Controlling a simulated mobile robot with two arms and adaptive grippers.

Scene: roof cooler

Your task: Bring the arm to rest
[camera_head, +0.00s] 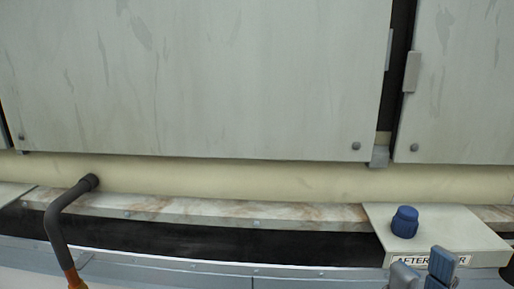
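My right gripper (424,268) shows at the bottom right, with two blue-grey fingers standing apart. It is open, and nothing shows between the fingers. The fingers stand in front of the pale panel (450,228) and cover part of its label, which reads "AFTER…". A dark blue ribbed knob (404,222) sits on top of this panel, above and left of the fingers, apart from them in the picture. Most of my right arm is below the frame. My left gripper is not in view.
Large grey cabinet doors (200,75) fill the back. A dark bent pipe (58,235) with an orange lower end rises at the left. A stained ledge (230,212) runs above a dark strip (220,240) between pipe and panel, and looks clear.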

